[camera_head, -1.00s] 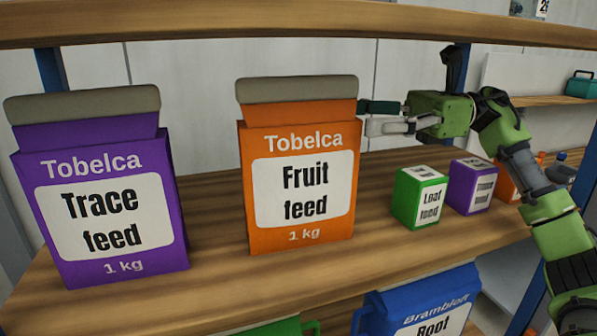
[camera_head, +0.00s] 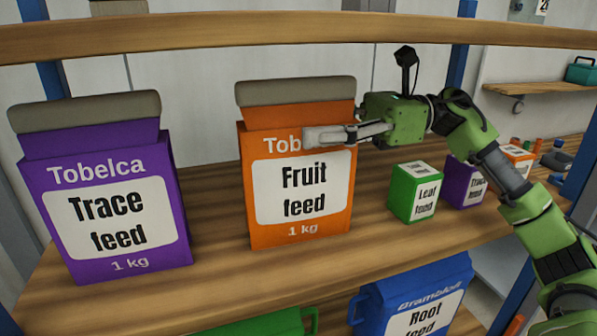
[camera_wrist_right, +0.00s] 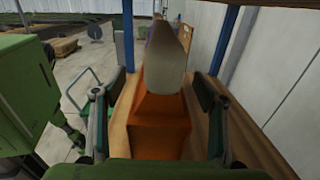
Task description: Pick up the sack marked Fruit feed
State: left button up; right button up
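The Fruit feed sack (camera_head: 303,190) is orange with a white label and a rolled grey-beige top. It stands upright on the wooden shelf in the head view. My right gripper (camera_head: 325,135) reaches in from the right at the sack's upper part, one finger across the front over the brand name. The other finger is hidden behind the sack there. In the right wrist view the sack (camera_wrist_right: 158,130) stands between the two spread fingers, with gaps visible on both sides. The right gripper is open. My left gripper is not in view.
A purple Trace feed sack (camera_head: 105,190) stands left on the same shelf (camera_head: 215,225). A small green Leaf feed box (camera_head: 414,192) and a purple box (camera_head: 463,183) stand right. A wooden beam (camera_head: 300,35) crosses above. A blue Root feed sack (camera_head: 415,300) is below.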

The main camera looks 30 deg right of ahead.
jog(key=c, duration=1.2)
jog(key=shift+r, duration=0.2)
grip_shut()
jog(key=shift+r, duration=0.3)
jog(key=shift+f, duration=0.1)
